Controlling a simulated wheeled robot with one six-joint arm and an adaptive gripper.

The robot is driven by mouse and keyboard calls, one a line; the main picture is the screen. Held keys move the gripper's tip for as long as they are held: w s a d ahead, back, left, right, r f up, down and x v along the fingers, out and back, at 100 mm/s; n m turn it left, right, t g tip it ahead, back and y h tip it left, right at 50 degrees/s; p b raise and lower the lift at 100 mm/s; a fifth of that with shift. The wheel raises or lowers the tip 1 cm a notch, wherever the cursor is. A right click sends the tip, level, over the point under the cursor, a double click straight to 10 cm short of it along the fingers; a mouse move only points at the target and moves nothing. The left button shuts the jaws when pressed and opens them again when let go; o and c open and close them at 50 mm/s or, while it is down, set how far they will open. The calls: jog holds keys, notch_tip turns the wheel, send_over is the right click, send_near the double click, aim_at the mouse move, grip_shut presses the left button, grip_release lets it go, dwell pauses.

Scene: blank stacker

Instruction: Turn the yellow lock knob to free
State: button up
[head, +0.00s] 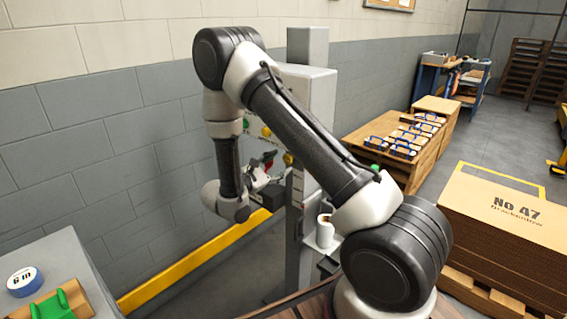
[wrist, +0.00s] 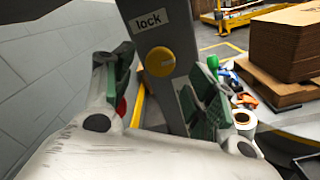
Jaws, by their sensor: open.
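The yellow lock knob (wrist: 160,61) is round and sits on a grey metal post under a plate reading "lock" (wrist: 150,20). A yellow round knob (head: 288,159) also shows on the grey machine in the head view, just beyond my gripper (head: 268,172). In the wrist view my gripper (wrist: 155,92) is open, with one green-padded finger on each side of the picture. The knob appears between and beyond the fingertips, with no visible contact. The knob's turn position is hard to read.
A grey block wall (head: 90,130) stands close on the left, with a yellow rail (head: 190,262) at its foot. A white cup (head: 325,232) stands by the machine. Stacked cardboard (head: 505,215) and a wooden table (head: 385,140) with several blue-handled items are at right.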

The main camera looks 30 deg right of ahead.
jog(key=v, duration=0.8)
jog(key=s+d+f+g, duration=0.3)
jog(key=s+g, duration=0.1)
jog(key=s, duration=0.2)
jog(key=s+d+r+m+g+y, duration=0.4)
jog(key=s+r+m+g+y, duration=0.15)
jog(key=s, duration=0.35)
jog(key=s+d+r+m+t+y, duration=0.1)
jog(key=s+r+m+t+y, duration=0.2)
jog(key=s+r+m+y, duration=0.2)
jog(key=s+d+r+m+t+y, duration=0.1)
jog(key=s+r+m+t+y, duration=0.3)
jog(key=s+r, duration=0.6)
notch_tip(320, 180, up, 5)
jog(key=shift+d+f+m+y, duration=0.2)
jog(key=shift+m+y, duration=0.35)
jog(key=shift+y, duration=0.5)
